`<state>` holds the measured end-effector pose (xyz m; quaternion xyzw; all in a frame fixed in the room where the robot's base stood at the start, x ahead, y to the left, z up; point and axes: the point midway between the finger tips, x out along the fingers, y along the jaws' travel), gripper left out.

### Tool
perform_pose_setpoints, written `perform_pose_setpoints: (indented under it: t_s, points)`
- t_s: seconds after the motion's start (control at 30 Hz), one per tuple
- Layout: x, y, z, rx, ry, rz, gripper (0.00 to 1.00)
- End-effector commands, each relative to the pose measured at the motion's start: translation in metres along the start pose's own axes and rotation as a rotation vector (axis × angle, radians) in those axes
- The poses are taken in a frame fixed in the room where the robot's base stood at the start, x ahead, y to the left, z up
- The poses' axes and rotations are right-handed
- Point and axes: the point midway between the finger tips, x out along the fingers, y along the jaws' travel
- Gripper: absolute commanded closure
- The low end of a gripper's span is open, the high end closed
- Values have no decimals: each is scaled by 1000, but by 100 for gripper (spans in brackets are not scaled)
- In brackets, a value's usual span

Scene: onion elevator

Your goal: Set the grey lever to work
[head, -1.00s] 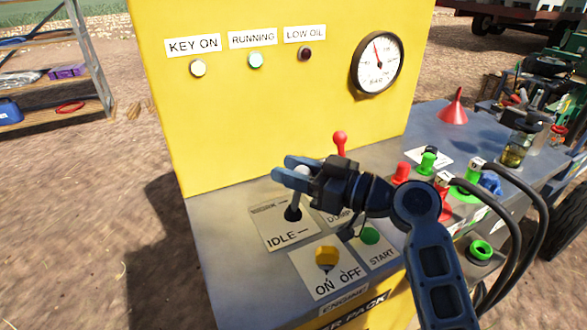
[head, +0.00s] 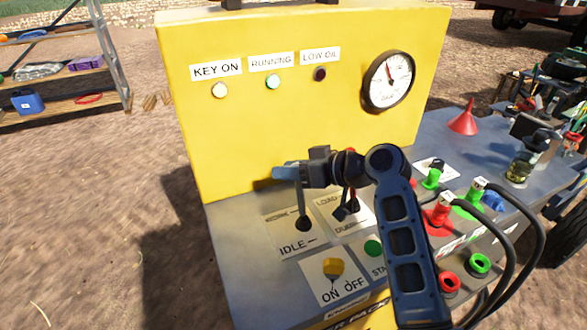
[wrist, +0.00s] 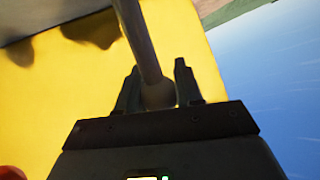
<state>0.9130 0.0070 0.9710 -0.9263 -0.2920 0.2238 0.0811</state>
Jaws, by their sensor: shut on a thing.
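The grey lever (head: 303,205) rises from a black boot on the front panel, beside a plate marked IDLE (head: 296,246) at its near end and a less legible word at its far end. The lever stands roughly upright, its top tilted slightly left. My gripper (head: 287,172) is shut on the lever's knob, which it mostly hides in the head view. In the wrist view, the pale knob (wrist: 158,95) sits between my two fingers, with the grey stem (wrist: 138,40) running up from it.
A red-topped lever stands just right, partly behind my arm. The yellow switch (head: 333,267) and green START button (head: 373,248) are nearer. The yellow panel (head: 300,130) rises behind, with a lit RUNNING lamp (head: 273,82). Hoses and couplings (head: 470,205) crowd the right.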

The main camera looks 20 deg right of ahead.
Motion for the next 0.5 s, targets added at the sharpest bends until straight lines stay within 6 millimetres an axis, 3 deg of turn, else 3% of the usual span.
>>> perform_pose_setpoints:
  t_s: [0.5]
  points:
    - [4,3,0,20,-27,2,100]
